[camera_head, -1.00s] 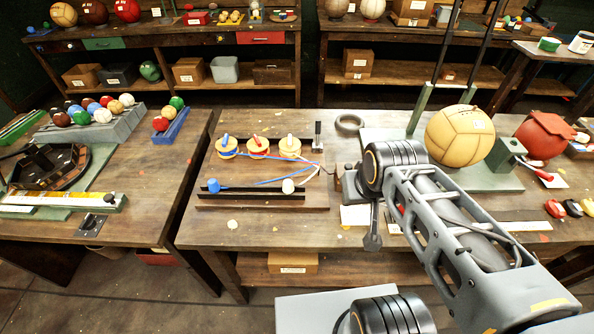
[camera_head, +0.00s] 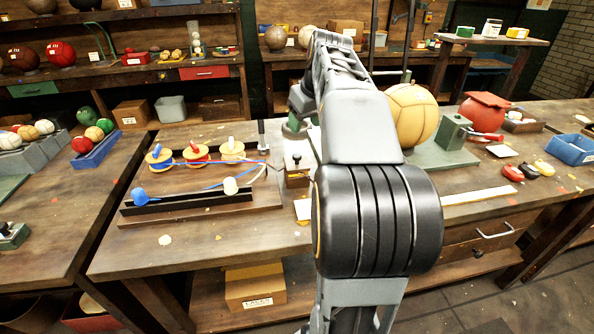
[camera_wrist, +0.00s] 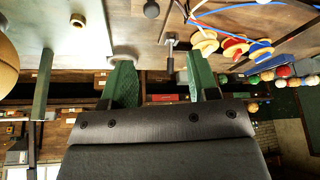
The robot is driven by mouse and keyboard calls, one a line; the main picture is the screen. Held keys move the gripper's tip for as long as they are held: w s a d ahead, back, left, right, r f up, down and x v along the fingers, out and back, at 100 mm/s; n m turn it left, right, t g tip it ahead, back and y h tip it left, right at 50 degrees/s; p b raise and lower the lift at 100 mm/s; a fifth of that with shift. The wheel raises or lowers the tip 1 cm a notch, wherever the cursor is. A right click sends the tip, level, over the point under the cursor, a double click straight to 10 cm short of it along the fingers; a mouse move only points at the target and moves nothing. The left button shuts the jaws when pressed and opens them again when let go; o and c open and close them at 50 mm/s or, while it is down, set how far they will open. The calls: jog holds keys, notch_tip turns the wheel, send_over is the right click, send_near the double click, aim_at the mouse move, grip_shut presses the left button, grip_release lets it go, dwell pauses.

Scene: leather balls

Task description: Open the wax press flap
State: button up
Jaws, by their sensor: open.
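My gripper (camera_wrist: 161,80) is open in the wrist view, its two green fingers apart with nothing between them. In the head view my arm hides most of it. I cannot tell for certain which thing is the wax press or where its flap is. A small block with a dark knob (camera_head: 296,161) stands left of my arm on the middle bench; a dark knob (camera_wrist: 151,8) also shows at the top of the wrist view. Right of my arm are a green block (camera_head: 454,132) and a red rounded thing with a flat top (camera_head: 482,113).
A tan ball (camera_head: 412,115) sits by upright posts right of my arm. A rack with spools (camera_head: 196,154) and blue cord lies to the left. A blue tray (camera_head: 572,149) is at far right. The bench front (camera_head: 240,235) is mostly clear.

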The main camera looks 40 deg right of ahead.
aim_at(297, 155)
jog(key=b+x, duration=0.1)
jog(key=x, duration=0.3)
jog(key=d+x, duration=0.1)
jog(key=x, duration=0.4)
jog(key=b+x, duration=0.1)
jog(key=x, duration=0.4)
jog(key=shift+w+d+b, duration=0.1)
jog(key=shift+d+b, duration=0.1)
jog(key=shift+b, duration=0.1)
jog(key=shift+c, duration=0.3)
grip_shut()
jog(key=shift+r, duration=0.1)
